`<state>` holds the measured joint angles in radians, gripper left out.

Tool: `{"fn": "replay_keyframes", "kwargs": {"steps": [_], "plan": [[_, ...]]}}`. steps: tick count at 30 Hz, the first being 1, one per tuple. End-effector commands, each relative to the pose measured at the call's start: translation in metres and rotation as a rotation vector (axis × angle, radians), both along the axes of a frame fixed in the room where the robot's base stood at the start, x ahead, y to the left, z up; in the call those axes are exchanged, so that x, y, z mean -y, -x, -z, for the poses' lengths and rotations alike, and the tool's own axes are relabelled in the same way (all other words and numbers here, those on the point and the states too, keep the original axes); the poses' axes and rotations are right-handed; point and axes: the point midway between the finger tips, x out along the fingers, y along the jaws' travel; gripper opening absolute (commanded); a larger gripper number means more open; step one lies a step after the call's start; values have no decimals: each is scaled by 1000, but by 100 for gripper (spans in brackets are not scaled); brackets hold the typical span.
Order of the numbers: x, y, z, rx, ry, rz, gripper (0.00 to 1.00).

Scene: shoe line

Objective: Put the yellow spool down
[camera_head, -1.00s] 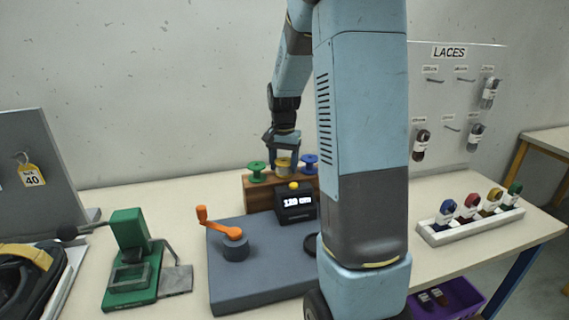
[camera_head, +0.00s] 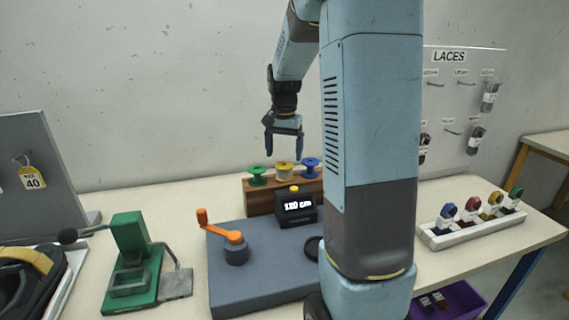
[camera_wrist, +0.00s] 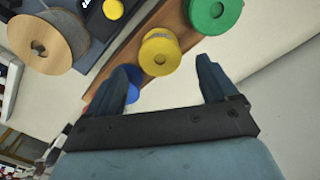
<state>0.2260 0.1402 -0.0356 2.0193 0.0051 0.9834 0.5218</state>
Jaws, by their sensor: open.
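The yellow spool (camera_head: 285,170) stands on the wooden rack (camera_head: 262,196), between the green spool (camera_head: 257,174) and the blue spool (camera_head: 310,167). My gripper (camera_head: 283,150) is open and empty above the spools, apart from the yellow one. In the wrist view the yellow spool (camera_wrist: 160,52) lies beyond the gap between my fingertips (camera_wrist: 165,72). The green spool (camera_wrist: 214,12) is at the upper right there, and the blue spool (camera_wrist: 98,92) is partly hidden behind a finger.
A grey base with an orange crank (camera_head: 220,228) and a black display box (camera_head: 296,206) stands in front of the rack. A green press (camera_head: 132,262) is at left. A white tray (camera_head: 470,231) of laces is at right. A large wooden-flanged spool (camera_wrist: 45,42) shows in the wrist view.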

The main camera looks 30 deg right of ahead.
Motion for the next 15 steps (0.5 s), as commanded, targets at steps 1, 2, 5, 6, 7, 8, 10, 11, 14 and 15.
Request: {"fn": "replay_keyframes", "kwargs": {"steps": [1, 2, 5, 6, 7, 8, 10, 11, 14, 15], "plan": [[0, -1, -11, 4, 1, 0, 86], [0, -1, -16, 4, 1, 0, 86], [0, 0, -34, 3, 1, 0, 86], [0, 0, -40, 4, 1, 0, 86], [0, 0, -44, 2, 1, 0, 86], [0, -1, -47, 2, 1, 0, 86], [0, 0, -54, 1, 0, 0, 86], [0, 0, -56, 0, 0, 0, 86], [0, 0, -62, 1, 0, -1, 86], [-1, 2, -65, 5, 1, -5, 86]]}}
